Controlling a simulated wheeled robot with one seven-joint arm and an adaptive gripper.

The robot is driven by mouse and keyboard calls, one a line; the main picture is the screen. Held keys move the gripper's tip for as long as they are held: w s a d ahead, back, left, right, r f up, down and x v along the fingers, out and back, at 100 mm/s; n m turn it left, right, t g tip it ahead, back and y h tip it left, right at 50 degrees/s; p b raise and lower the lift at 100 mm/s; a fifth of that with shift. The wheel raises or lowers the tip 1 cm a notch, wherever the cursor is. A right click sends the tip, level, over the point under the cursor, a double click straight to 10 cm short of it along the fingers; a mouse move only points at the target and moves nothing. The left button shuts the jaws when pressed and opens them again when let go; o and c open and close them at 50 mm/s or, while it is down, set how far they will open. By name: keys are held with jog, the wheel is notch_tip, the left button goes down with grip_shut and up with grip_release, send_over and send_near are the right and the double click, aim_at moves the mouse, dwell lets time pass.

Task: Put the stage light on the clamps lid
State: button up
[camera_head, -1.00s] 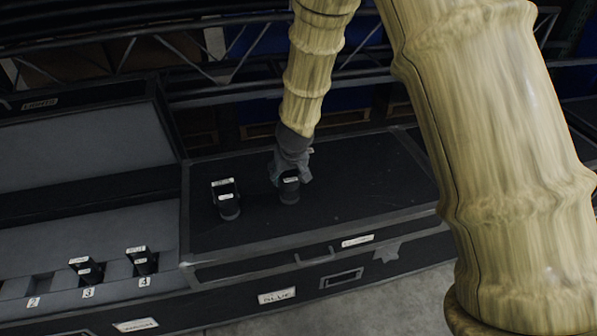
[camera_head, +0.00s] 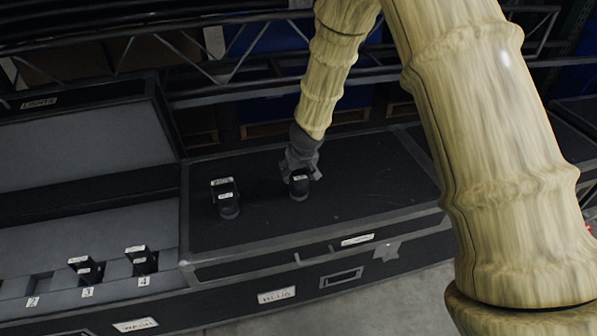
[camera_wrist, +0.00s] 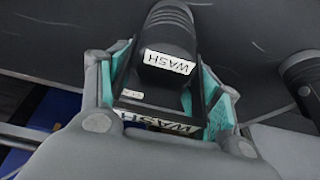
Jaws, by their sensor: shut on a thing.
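A black stage light (camera_head: 299,186) with white labels is between the fingers of my gripper (camera_head: 301,168), over the black lid (camera_head: 370,185) of the closed case. In the wrist view the light (camera_wrist: 170,30) reads WASH, and the teal pads of my gripper (camera_wrist: 168,95) press on both its sides. I cannot tell whether its base touches the lid. A second black stage light (camera_head: 228,200) stands upright on the same lid, to the left. The lid's label (camera_head: 357,240) is too small to read.
An open case (camera_head: 75,135) marked LIGHTS is at the left, with lights (camera_head: 86,270) and (camera_head: 142,262) in its numbered slots 3 and 4; slot 2 looks empty. Metal trusses (camera_head: 210,75) run behind. The lid's right part is clear.

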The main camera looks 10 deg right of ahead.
jog(key=shift+f, duration=0.15)
jog(key=o, duration=1.5)
jog(key=shift+o, duration=0.2)
jog(key=shift+r, duration=0.45)
jog(key=p+v, duration=0.1)
jog(key=v, duration=1)
jog(key=shift+s+r, duration=0.2)
jog(key=shift+s, duration=0.05)
